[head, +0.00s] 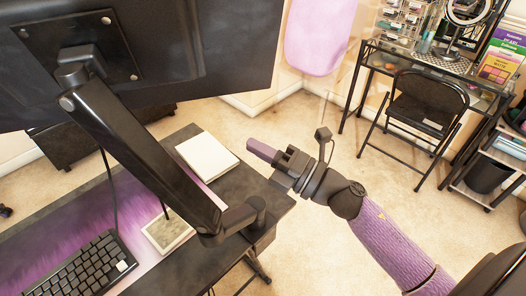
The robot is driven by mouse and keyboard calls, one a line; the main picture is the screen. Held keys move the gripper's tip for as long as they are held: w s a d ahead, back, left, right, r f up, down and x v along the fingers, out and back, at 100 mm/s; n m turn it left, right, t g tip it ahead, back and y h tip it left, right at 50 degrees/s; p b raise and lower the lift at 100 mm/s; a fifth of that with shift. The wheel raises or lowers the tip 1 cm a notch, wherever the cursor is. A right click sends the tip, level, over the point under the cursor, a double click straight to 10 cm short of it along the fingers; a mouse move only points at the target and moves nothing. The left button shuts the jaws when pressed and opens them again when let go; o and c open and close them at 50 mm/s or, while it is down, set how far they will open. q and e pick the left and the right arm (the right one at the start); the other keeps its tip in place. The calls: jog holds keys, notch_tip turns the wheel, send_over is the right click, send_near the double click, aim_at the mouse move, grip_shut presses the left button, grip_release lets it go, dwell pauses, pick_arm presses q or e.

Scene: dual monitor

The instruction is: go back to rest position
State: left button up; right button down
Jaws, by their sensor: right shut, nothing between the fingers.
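My right gripper (268,153) is at the middle of the head view, at the end of my purple right arm coming in from the lower right. It is shut and empty, and its fingers point left, close to the right edge of the desk (265,212) in the picture. I cannot tell its exact height above the desk or floor. My left gripper is not in view.
A monitor back (200,45) fills the upper left on a black monitor arm (140,150). A white book (207,156), a small framed tablet-like item (167,232) and a keyboard (85,268) lie on the desk. A folding chair (425,100) stands at upper right. Carpet (345,130) between is clear.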

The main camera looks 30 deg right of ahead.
jog(key=s+d+f+m+g+h, duration=0.1)
jog(key=d+f+m+h, duration=0.2)
jog(key=f+m+h, duration=0.55)
jog(key=s+d+f+m+g+h, duration=0.1)
jog(key=d+f+m, duration=0.35)
jog(key=f, duration=0.95)
jog(key=s+f+m+g+h, duration=0.2)
jog(key=s+f+m+g, duration=0.35)
jog(key=s+f, duration=0.65)
jog(key=s+a+f+m+g, duration=0.2)
jog(key=s+f, duration=0.4)
jog(key=s, duration=0.6)
jog(key=s+a+f+m+g, duration=0.3)
jog(key=s+f+g, duration=0.3)
jog(key=s, duration=0.6)
jog(key=shift+m+g+h, duration=0.35)
jog(key=shift+m+g, duration=0.3)
jog(key=shift+m, duration=0.2)
